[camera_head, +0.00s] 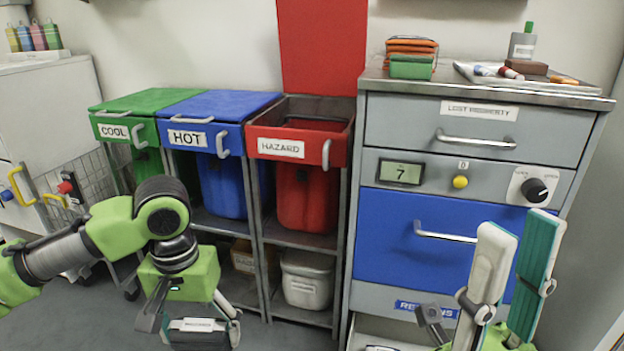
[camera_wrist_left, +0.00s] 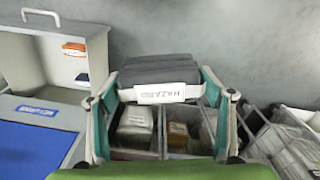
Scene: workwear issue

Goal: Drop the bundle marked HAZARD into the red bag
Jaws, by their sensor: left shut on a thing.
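My left gripper (camera_head: 192,325) is shut on a dark folded bundle (camera_head: 197,338) with a white label, low in front of the bins. In the left wrist view the label on the bundle (camera_wrist_left: 158,72) reads HAZARD, and the fingers hold its two sides. The red bag (camera_head: 308,197) hangs in the rack under the frame labelled HAZARD (camera_head: 281,148). Its red lid (camera_head: 320,45) stands raised and the top is open. The bundle is to the left of the bag and lower than its opening. My right gripper (camera_head: 520,225) is open and empty at the lower right.
A blue bin labelled HOT (camera_head: 222,185) and a green bin labelled COOL (camera_head: 143,102) stand left of the red one, lids down. A grey cabinet (camera_head: 585,125) stands to the right, with a blue drawer front (camera_head: 400,260). A white tub (camera_head: 305,280) sits on the shelf below the bag.

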